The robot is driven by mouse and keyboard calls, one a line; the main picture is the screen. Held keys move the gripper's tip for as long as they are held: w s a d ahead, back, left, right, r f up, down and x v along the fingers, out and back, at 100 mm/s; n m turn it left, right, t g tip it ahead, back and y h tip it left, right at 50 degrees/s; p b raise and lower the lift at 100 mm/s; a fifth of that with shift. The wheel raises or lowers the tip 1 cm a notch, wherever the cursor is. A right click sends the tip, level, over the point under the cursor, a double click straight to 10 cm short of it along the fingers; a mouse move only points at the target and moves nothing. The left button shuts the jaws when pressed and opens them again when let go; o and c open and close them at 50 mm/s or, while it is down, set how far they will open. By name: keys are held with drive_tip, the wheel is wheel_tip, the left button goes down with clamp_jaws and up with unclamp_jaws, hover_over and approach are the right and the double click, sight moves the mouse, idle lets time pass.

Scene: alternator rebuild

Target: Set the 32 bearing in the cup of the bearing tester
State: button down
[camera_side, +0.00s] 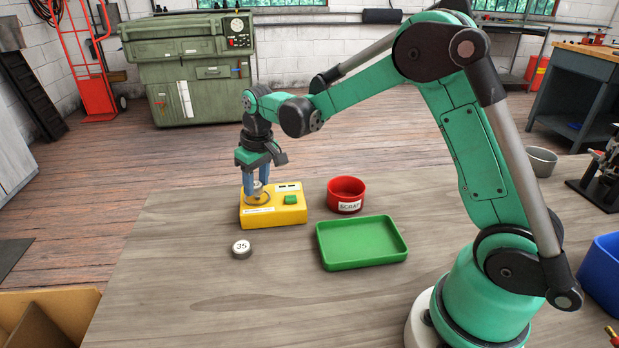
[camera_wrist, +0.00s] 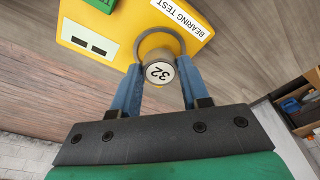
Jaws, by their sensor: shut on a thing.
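The yellow bearing tester (camera_side: 287,216) sits on the wooden bench. It has a green button and a small white panel. Its round cup with a grey rim (camera_wrist: 176,37) is on the left part of its top in the side view. My gripper (camera_side: 256,187) points down over the cup, its blue fingers shut on the bearing marked 32 (camera_wrist: 158,73). In the wrist view the bearing lies between the fingertips (camera_wrist: 158,78), its label facing the camera, and overlaps the cup rim. I cannot tell whether it touches the cup floor. A bearing marked 35 (camera_side: 241,249) stands on the bench in front.
A red scrap bowl (camera_side: 346,193) stands right of the tester. An empty green tray (camera_side: 362,262) lies in front of it. A blue bin (camera_side: 603,275) and a grey pot (camera_side: 541,162) are at the far right. The bench's left front is mostly clear.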

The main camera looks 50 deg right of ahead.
drive_tip(key=shift+f, duration=0.65)
drive_tip(key=shift+f, duration=0.15)
idle(0.7)
drive_tip(key=shift+c, duration=1.7)
unclamp_jaws()
drive_tip(key=shift+r, duration=4)
drive_tip(key=shift+s, duration=0.1)
drive_tip(key=s+a+t, duration=0.2)
drive_tip(key=s, duration=0.5)
drive_tip(key=s+a+r+t, duration=0.1)
drive_tip(key=s+a+t, duration=0.1)
drive_tip(key=s, duration=0.6)
drive_tip(key=shift+a+r+t, duration=0.2)
drive_tip(key=shift+a+t, duration=0.1)
drive_tip(key=shift+t, duration=0.4)
